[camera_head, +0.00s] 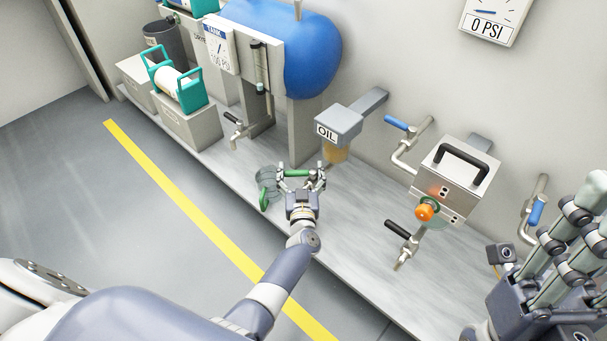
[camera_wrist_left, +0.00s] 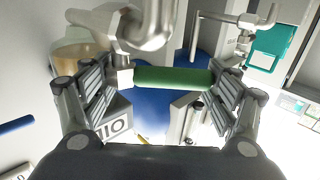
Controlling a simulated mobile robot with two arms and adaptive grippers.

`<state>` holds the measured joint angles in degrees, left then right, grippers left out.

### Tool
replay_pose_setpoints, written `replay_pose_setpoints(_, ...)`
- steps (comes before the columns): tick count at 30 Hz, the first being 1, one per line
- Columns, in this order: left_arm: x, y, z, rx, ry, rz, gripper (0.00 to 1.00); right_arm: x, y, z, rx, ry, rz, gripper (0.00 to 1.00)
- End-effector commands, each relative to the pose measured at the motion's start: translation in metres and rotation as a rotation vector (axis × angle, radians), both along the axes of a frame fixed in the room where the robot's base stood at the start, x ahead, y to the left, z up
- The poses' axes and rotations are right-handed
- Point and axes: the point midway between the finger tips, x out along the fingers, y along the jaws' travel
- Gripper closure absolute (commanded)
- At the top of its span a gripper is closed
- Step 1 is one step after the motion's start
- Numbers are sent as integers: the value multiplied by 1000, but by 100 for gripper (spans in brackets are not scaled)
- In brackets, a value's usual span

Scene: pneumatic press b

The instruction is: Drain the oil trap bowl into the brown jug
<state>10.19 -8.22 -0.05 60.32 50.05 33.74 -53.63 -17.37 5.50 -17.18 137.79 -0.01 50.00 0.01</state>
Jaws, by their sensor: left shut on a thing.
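My left gripper (camera_head: 301,177) is shut on a green handle (camera_head: 296,173). In the left wrist view the green handle (camera_wrist_left: 172,78) lies across between the finger pads, beside a silver metal pipe (camera_wrist_left: 150,25). The oil trap (camera_head: 337,124), a grey box marked OIL, is on the wall, with its amber bowl (camera_head: 337,154) below, right of and behind my left gripper. The bowl (camera_wrist_left: 72,52) also shows at the left wrist view's upper left. A see-through grey-green vessel (camera_head: 266,177) stands just left of the gripper. No clearly brown jug shows. My right gripper (camera_head: 570,235) is open and empty at lower right.
A blue tank (camera_head: 312,50) hangs at the back. Several valves with blue or black levers stick out nearby. The grey ledge (camera_head: 350,215) is partly clear, and the floor is open.

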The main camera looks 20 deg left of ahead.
Motion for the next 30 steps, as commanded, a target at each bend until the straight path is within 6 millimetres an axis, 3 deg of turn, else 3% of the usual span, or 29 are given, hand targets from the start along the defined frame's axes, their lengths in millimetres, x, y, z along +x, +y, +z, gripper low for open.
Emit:
replay_pose_setpoints(14, 2, 1, 1, 3, 0, 4, 62, 0, 0, 0, 0, 0, 1, 66)
replay_pose_setpoints(15, 2, 1, 1, 3, 0, 4, 10, 0, 0, 0, 0, 0, 1, 66)
replay_pose_setpoints(16, 2, 1, 1, 2, 0, 4, 4, 0, 0, 0, 0, 0, 1, 66)
replay_pose_setpoints(17, 2, 1, 1, 2, 0, 4, 0, 0, 0, 0, 0, 0, 1, 66)
replay_pose_setpoints(30, 2, 1, 0, 2, 1, 5, 0, 1, -1, -2, 3, 5, -2, 66)
